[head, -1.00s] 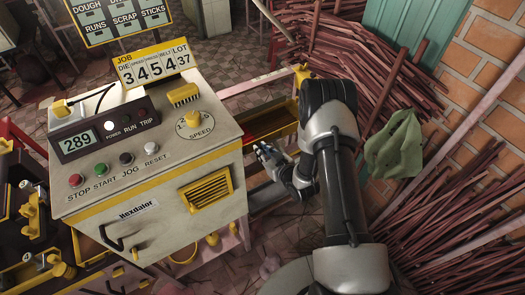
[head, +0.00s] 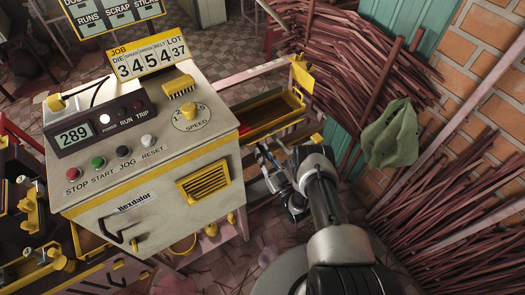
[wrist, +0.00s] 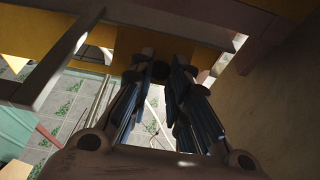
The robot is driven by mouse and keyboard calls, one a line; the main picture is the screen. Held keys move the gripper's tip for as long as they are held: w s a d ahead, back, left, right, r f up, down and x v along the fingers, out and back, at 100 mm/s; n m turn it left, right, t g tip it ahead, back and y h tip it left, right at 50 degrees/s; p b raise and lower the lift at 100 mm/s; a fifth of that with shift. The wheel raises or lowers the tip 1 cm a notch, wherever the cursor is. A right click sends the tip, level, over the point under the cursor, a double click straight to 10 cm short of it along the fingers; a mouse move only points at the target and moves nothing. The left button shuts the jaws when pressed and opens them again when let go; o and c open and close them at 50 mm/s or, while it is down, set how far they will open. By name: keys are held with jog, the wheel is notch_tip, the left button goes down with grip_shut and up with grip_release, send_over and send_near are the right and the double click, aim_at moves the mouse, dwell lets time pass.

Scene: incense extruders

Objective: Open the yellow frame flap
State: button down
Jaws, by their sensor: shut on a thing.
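The yellow frame (head: 276,127) is a long shallow yellow-edged box at the right side of the machine. My gripper (head: 264,152) is at its near lower edge, pointing up and left. In the wrist view, my two dark fingers (wrist: 160,72) reach up to a yellow piece (wrist: 150,42), which looks like part of the frame flap, and are shut on it. The fingers partly cover the contact, and I cannot tell how far the flap is open.
The grey machine (head: 150,190) with buttons and a yellow vent stands close on the left. Yellow end plates (head: 301,70) stick up at the frame's far end. Bundles of reddish sticks (head: 460,215) and a green cloth (head: 391,135) lie to the right.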

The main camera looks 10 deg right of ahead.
jog(key=shift+f+t, duration=0.25)
jog(key=shift+t, duration=0.05)
dwell(0.5)
jog(key=c, duration=1.5)
grip_release()
jog(key=shift+o, duration=0.2)
jog(key=shift+r, duration=0.1)
